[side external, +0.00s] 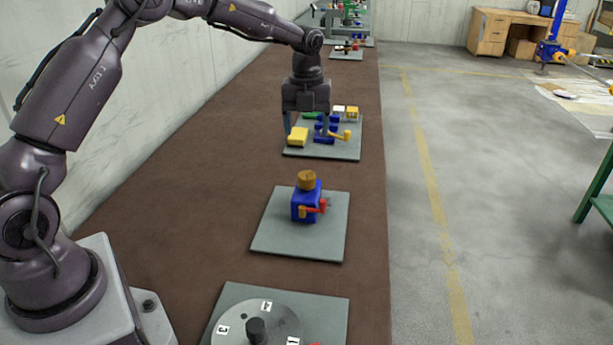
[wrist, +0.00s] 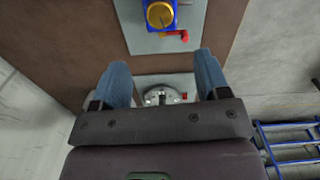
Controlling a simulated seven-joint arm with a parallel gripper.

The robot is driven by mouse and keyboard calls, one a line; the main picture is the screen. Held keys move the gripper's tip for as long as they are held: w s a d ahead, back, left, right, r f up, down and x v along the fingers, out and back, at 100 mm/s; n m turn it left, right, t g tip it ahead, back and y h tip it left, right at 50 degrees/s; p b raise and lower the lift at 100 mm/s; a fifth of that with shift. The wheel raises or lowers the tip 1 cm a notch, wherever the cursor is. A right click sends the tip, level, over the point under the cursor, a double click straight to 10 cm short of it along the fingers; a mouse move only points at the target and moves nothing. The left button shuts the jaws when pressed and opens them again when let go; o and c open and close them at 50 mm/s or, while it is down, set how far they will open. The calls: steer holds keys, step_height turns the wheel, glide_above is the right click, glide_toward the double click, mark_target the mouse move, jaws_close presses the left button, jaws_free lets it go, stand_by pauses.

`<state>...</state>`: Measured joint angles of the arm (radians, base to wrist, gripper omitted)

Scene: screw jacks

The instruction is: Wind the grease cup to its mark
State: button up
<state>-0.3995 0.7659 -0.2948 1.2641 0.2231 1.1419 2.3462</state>
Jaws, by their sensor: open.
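A blue block with a round golden-brown cap (side external: 307,180) on top stands on a grey plate in the middle of the side view; I take this for the grease cup. A red part and a small yellow part stick out at its front right. It also shows at the top of the wrist view, cap (wrist: 159,14) and red part, beyond my fingertips. My gripper (side external: 307,130) is open, pointing down over the plate farther back, among yellow and blue parts. In the wrist view its two blue fingers (wrist: 160,62) are spread with nothing held. No mark is clear.
The farther plate (side external: 343,150) carries a yellow block (side external: 298,137), a yellow crank and several small blocks close to my fingers. A numbered round dial (side external: 258,329) lies on the nearest plate. Brown bench surface is clear to the left; a wall runs along it.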

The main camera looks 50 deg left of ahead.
mark_target(307, 175)
steer(key=shift+m, duration=0.4)
step_height(307, 175, down, 13)
steer(key=c, duration=0.9)
